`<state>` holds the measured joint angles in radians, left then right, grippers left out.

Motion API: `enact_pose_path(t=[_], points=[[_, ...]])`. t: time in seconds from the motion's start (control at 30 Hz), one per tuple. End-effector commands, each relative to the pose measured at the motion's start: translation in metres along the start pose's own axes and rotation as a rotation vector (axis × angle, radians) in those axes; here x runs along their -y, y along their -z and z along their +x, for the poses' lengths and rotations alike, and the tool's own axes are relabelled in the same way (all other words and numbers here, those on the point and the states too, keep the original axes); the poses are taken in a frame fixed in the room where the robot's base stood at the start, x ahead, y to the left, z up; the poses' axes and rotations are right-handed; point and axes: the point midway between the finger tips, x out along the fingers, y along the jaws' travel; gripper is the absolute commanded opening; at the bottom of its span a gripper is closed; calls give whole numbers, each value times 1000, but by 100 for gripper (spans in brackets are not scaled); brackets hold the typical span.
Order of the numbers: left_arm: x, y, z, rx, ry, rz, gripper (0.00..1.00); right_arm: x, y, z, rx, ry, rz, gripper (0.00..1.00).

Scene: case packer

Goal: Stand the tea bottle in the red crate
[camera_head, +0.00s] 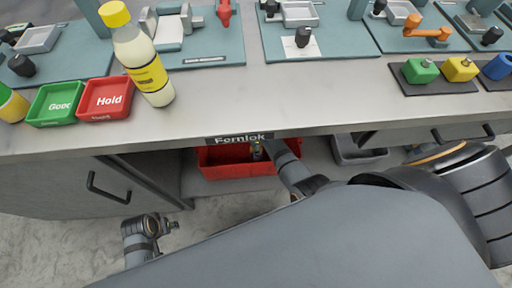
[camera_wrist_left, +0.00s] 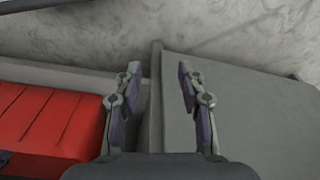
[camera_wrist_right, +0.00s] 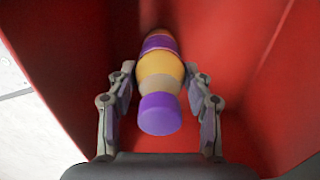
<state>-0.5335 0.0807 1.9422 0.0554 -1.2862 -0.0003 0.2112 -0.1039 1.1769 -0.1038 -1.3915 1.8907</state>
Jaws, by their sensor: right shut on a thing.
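The red crate (camera_head: 222,158) sits on the shelf under the counter, partly hidden by the counter edge and my right arm. My right gripper (camera_head: 258,150) is down in the crate. In the right wrist view it is shut on the tea bottle (camera_wrist_right: 160,112), which has a purple cap, amber body and purple band. The bottle's cap faces the camera, and red crate walls (camera_wrist_right: 235,50) surround it. I cannot tell whether its base touches the crate floor. My left gripper (camera_head: 176,225) is open and empty, low and left of the crate; its fingers also show in the left wrist view (camera_wrist_left: 157,80).
On the counter (camera_head: 300,95) stand a yellow-capped bottle (camera_head: 140,60), a green tray (camera_head: 57,103) and a red "Hold" tray (camera_head: 106,99). A grey bin (camera_head: 355,152) is right of the crate. A cabinet with a handle (camera_head: 105,190) is at left. A red ribbed surface (camera_wrist_left: 45,120) shows in the left wrist view.

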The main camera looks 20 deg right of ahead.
Motion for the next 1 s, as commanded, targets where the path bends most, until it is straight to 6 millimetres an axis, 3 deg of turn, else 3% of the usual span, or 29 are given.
enact_pose_path(t=[0.33,0.37,0.5,0.87,1.0], points=[[-1,0,-3,1,-1,0,40,1,0,2,0,1,0,8],[-1,0,-4,0,-2,0,40,0,0,2,0,0,0,54],[-1,0,-3,2,-2,0,40,0,0,2,0,0,0,73],[-1,1,-4,-1,-2,0,40,0,0,-2,1,1,0,74],[5,-5,17,3,9,-3,40,1,-1,-18,1,2,0,74]])
